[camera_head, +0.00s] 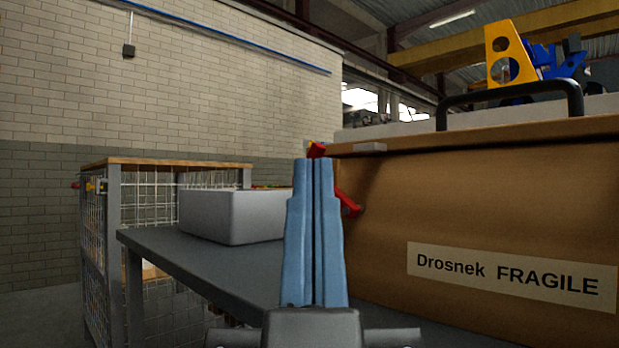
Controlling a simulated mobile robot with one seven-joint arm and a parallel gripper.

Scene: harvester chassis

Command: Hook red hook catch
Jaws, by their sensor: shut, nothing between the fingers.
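My gripper (314,165) points away from me, its two blue fingers pressed together and empty. A red hook catch is on the left end of a brown wooden case (470,210). Its red lever (347,202) slants down and to the right on the case front, just right of my fingers. A small red part (317,150) shows right above my fingertips, by the lid edge. My fingers hide what lies between these two red parts, so I cannot tell whether they join or whether my fingertips touch them.
The case has a black handle (510,88) on its lid and a "Drosnek FRAGILE" label (511,270). A grey bin (232,217) stands on the dark bench (190,262) to the left. A wire-mesh cage (97,270) stands further left.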

